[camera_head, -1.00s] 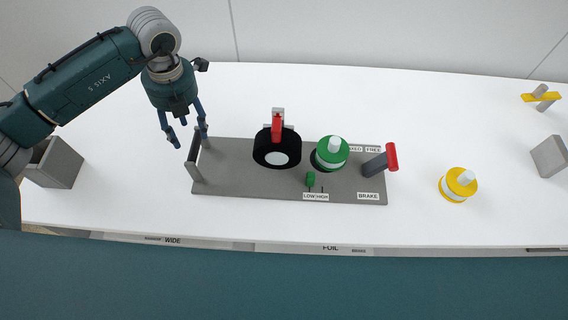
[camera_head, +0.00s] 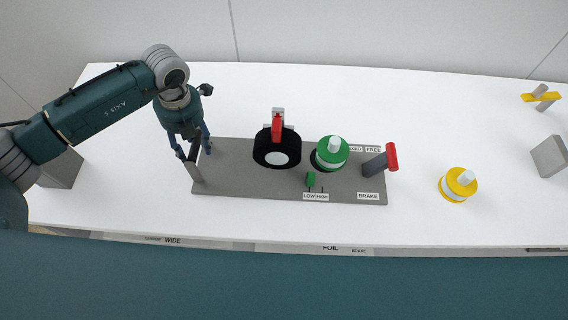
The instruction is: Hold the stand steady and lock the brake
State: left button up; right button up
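The stand (camera_head: 230,180) is a grey base plate on the white table, with an upright grey handle (camera_head: 194,165) at its left end. My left gripper (camera_head: 194,154) is open at the top of this handle, with fingers on either side of it; I cannot tell whether they touch it. The brake is a grey lever with a red grip (camera_head: 392,157) at the stand's right end, tilted up to the right, by a BRAKE label (camera_head: 368,196) and a FREE label (camera_head: 373,150). My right gripper is not in view.
On the stand are a black roll (camera_head: 264,152) under a red lever (camera_head: 276,127), a green spool (camera_head: 330,155) and a small green knob (camera_head: 310,179). A yellow spool (camera_head: 459,184) stands right of it. Grey blocks (camera_head: 550,156) sit at both sides. The front table strip is clear.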

pick_arm(q)
grip_shut()
jog(key=shift+w+d+r, duration=0.2)
jog(key=shift+r, duration=0.05)
jog(key=shift+s+a+f, duration=0.15)
jog(key=shift+a+f, duration=0.15)
jog(key=shift+f, duration=0.05)
jog(key=shift+d+r, duration=0.1)
dwell(0.4)
